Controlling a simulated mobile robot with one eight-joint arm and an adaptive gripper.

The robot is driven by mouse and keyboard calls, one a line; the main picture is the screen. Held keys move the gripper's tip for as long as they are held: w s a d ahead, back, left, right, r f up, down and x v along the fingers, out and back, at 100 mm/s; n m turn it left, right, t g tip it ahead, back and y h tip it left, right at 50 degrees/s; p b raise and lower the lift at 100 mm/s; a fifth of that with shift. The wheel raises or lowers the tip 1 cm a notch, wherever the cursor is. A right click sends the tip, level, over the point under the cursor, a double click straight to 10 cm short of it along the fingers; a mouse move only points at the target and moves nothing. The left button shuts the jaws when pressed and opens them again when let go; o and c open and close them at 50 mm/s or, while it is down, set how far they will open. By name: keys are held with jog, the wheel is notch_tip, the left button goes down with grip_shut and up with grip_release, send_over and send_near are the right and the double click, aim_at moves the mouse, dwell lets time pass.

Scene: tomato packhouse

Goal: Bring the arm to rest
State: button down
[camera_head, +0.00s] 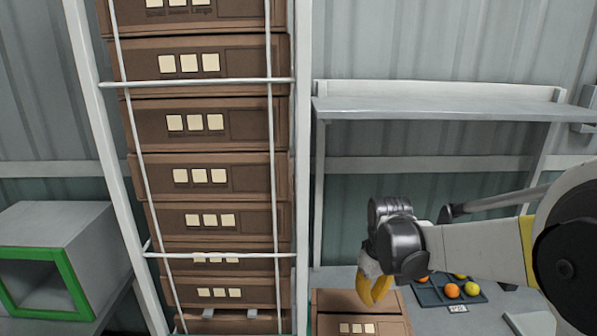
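My arm comes in from the right side of the head view, with its links running left to a dark wrist. My gripper (376,290) hangs down from that wrist with yellow fingers, in front of the bench and above a brown box (355,301). The fingers are seen from the side and overlap, so their opening is unclear. I see nothing held between them.
A dark tray (430,296) with several orange and yellow tomatoes (452,291) lies right of my gripper. A grey shelf (430,109) spans above. A tall stack of brown boxes (208,168) stands in a white rack (303,170). A green-rimmed grey chute (75,285) is at left.

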jog(key=s+r+m+t+b, duration=0.1)
jog(key=s+r+m+t, duration=0.1)
jog(key=s, duration=0.7)
jog(key=s+r+m+t+b, duration=0.1)
jog(key=s+r+m+t, duration=0.2)
jog(key=s, duration=0.7)
jog(key=shift+r+t+b, duration=0.35)
jog(key=shift+r+t, duration=0.15)
jog(key=shift+t, duration=0.1)
jog(key=shift+a, duration=0.15)
